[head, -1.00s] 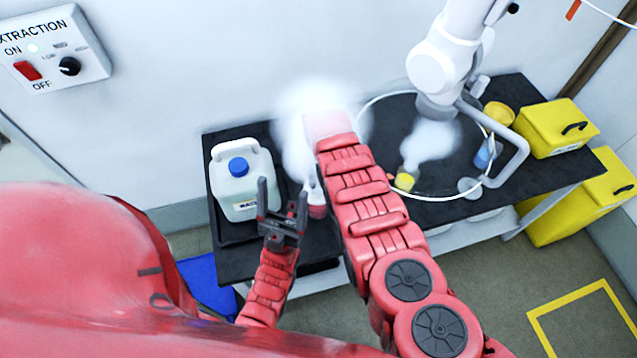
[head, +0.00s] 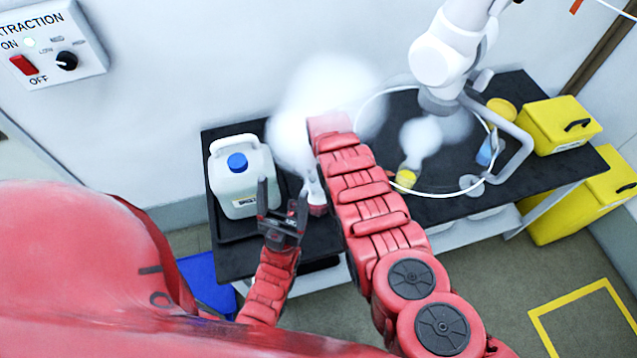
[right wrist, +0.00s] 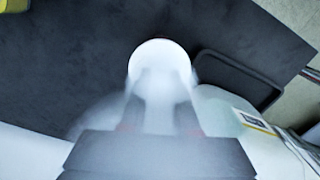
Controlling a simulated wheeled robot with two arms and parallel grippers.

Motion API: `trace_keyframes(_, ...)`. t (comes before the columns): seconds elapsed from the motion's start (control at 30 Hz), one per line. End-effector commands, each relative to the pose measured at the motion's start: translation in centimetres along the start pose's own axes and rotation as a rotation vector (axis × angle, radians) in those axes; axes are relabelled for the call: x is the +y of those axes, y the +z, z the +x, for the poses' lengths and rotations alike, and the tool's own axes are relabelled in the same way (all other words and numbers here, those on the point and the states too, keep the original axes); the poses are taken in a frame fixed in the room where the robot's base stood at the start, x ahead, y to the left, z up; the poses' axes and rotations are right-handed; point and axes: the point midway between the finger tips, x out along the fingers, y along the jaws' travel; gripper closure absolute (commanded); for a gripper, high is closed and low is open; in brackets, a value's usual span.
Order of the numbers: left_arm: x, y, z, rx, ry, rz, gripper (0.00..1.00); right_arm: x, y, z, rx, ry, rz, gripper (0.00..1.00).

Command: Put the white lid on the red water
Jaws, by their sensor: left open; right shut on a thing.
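The white lid (right wrist: 160,62) shows in the right wrist view as a round white disc at the fingertips of my right gripper (right wrist: 165,95), which is shut on it above the black table. White vapour blurs the fingers. In the head view my right arm and vapour hide this gripper and the lid. A small vessel with red liquid (head: 317,209) and a pale upper part stands on the table just left of my right arm, partly hidden. My left gripper (head: 282,205) is open and empty, upright between the white jug and this vessel.
A white jug with a blue cap (head: 240,185) stands in a black tray at the left. A yellow vessel (head: 405,179) and a blue one (head: 487,152) stand right of my arm near a white robot arm (head: 445,60). Yellow boxes (head: 558,128) are at the far right.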

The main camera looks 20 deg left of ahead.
Motion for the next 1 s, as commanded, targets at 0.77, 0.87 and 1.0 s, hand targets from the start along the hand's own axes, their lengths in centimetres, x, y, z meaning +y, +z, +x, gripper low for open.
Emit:
trace_keyframes(0.77,0.03,0.1,-0.6,0.0,0.0,0.0,0.25,0.07,0.03,0.73,0.0,0.0,0.0,0.35)
trace_keyframes(0.87,0.03,0.1,-0.61,0.0,0.0,0.0,0.25,0.07,0.04,0.74,0.0,0.0,0.0,0.32)
trace_keyframes(1.0,0.03,0.1,-0.6,0.0,0.0,0.0,0.25,0.07,0.03,0.73,0.0,0.0,0.0,0.1)
